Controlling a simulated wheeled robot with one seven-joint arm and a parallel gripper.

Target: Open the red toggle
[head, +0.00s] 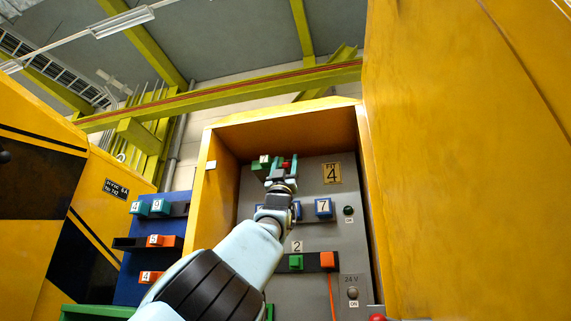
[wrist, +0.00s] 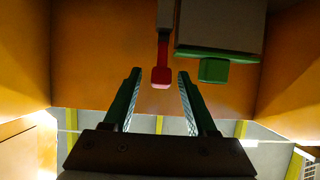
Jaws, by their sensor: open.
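The red toggle (head: 287,164) is high on the grey panel inside the yellow cabinet in the head view, partly hidden by my gripper (head: 281,160). In the wrist view the red toggle (wrist: 162,76) hangs from a grey stem at the top centre. My open gripper (wrist: 159,73) has one finger on each side of the toggle's end, with visible gaps. Only the toggle's end reaches the level of the fingertips. I see no contact.
A green block (head: 260,169) is just left of the toggle; its green part (wrist: 214,70) is close to the right finger in the wrist view. The cabinet's side walls (head: 219,195) enclose the panel. Blue blocks (head: 323,207) and a green-and-orange row (head: 327,260) are lower.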

